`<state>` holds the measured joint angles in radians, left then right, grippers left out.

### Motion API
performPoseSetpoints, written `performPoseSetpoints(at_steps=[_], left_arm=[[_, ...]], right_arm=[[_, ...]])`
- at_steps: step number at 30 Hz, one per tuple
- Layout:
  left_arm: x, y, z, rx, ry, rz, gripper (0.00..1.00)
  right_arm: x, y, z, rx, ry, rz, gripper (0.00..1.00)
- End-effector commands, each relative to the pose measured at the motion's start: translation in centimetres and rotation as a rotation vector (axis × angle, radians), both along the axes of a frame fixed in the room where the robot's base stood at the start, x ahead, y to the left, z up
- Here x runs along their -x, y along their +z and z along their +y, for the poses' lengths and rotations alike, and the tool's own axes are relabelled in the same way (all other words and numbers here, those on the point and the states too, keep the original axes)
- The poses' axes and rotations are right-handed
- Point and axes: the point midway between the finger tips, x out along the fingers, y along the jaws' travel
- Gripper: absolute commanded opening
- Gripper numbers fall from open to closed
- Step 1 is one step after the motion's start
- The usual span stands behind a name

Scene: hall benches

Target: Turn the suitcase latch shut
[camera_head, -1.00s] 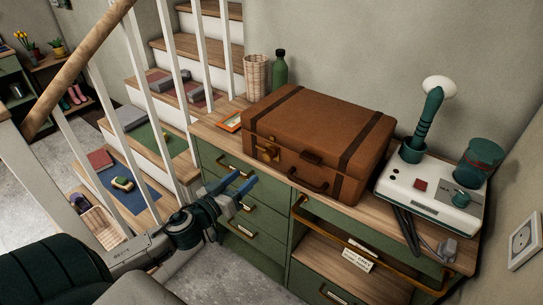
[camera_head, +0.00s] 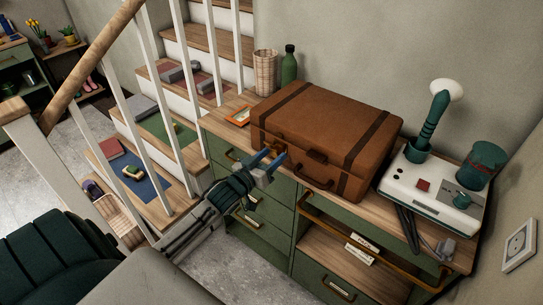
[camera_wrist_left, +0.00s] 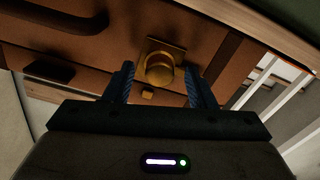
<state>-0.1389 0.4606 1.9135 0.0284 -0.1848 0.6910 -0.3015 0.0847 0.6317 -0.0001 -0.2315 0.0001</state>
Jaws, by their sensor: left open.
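The brown suitcase (camera_head: 330,125) lies flat and closed on the wooden top of the green cabinet, with dark straps and a dark handle on its front. My left gripper (camera_head: 272,160) is in front of the suitcase's left front, where it partly hides the latch in the head view. In the left wrist view the brass latch (camera_wrist_left: 159,68), a round knob on a square plate, sits between and just beyond the fingers of my left gripper (camera_wrist_left: 160,88). The fingers are apart, one on each side of it; contact is not clear. My right gripper is out of view.
A white device with a green-handled tool (camera_head: 430,125) stands right of the suitcase. White stair railings rise left of the cabinet. A brass rail (camera_head: 370,238) runs along the cabinet front.

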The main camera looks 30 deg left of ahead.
Motion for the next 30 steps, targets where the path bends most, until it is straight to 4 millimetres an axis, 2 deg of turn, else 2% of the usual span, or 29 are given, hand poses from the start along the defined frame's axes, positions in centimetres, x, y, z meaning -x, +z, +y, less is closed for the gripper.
performPoseSetpoints(at_steps=[12, 13, 18, 20, 30], left_arm=[[-0.5, 0.02, -0.06, -0.001, -0.001, 0.001, 0.51], [-0.5, 0.02, -0.06, -0.001, -0.001, 0.001, 0.49], [-0.49, 0.01, -0.05, -0.001, -0.001, 0.001, 0.15], [-0.49, 0.01, -0.05, -0.001, -0.001, 0.001, 0.06], [-0.49, -0.02, -0.05, -0.047, -0.001, -0.003, 0.06]], right_arm=[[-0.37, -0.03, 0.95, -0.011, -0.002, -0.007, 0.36], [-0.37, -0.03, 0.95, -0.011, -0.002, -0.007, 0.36], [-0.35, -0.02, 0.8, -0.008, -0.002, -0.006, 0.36], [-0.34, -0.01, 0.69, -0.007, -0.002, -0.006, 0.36], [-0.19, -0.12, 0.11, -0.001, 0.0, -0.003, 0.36]])
